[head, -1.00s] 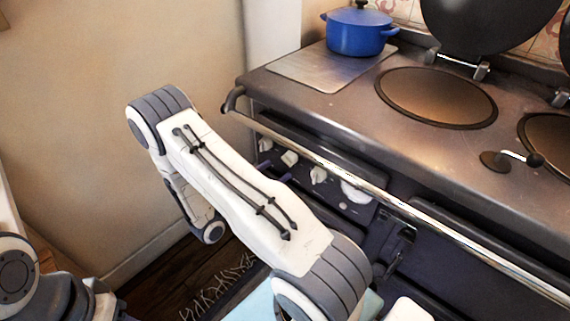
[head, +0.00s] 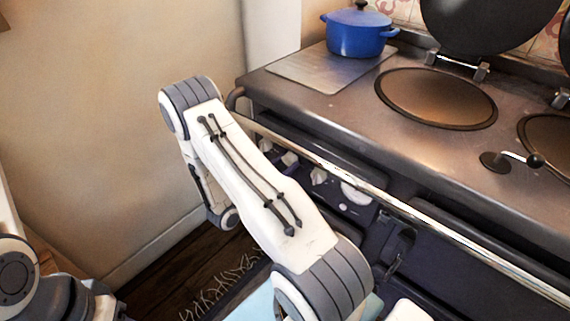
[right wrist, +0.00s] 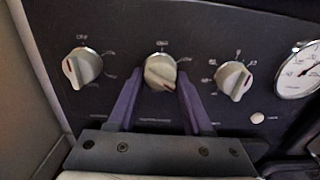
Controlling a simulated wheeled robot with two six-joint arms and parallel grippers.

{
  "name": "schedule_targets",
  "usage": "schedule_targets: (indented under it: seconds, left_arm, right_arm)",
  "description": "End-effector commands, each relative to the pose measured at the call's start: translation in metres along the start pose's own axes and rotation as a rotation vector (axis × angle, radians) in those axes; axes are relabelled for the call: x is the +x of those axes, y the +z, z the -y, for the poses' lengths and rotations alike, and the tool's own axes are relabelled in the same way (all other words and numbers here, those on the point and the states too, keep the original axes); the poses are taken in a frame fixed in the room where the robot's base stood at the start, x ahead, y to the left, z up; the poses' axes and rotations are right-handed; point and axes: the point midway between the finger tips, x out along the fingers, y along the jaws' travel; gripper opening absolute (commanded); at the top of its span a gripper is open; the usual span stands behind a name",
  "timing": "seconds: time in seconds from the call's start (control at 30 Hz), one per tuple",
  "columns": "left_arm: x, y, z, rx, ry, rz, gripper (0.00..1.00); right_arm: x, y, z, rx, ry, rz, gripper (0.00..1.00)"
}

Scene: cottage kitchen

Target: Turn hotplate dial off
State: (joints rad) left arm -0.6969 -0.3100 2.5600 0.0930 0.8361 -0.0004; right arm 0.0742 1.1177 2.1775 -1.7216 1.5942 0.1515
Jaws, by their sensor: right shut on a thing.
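Three cream dials sit on the dark front panel of the range, best seen in the right wrist view: a left dial (right wrist: 82,67), a middle dial (right wrist: 160,71) and a right dial (right wrist: 234,79). My right gripper (right wrist: 160,82) has its purple fingers on either side of the middle dial and is shut on it. The middle dial's dark mark points to the lower right. The print around the dials is too small to read surely, so I cannot tell which is the hotplate dial. In the head view my right arm partly hides the dials. My left gripper is out of view.
A chrome rail (head: 400,207) runs along the range front above the dials. A round gauge (right wrist: 298,72) is right of them. A blue pot (head: 358,33) stands on the range top, beside the round hotplate (head: 435,96). The wall is close on the left.

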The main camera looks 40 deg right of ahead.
Motion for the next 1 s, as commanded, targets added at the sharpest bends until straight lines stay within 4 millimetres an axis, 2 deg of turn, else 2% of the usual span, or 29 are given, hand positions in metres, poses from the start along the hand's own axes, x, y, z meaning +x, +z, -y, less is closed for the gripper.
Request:
schedule_targets:
  seconds: [0.37, 1.0]
  left_arm:
    - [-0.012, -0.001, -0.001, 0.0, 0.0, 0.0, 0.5]
    - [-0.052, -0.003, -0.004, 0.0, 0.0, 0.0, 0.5]
  right_arm:
    - [-0.001, 0.002, 0.0, -0.114, 0.0, -0.001, 0.0]
    - [-0.001, 0.003, 0.001, -0.69, 0.001, -0.001, 0.0]
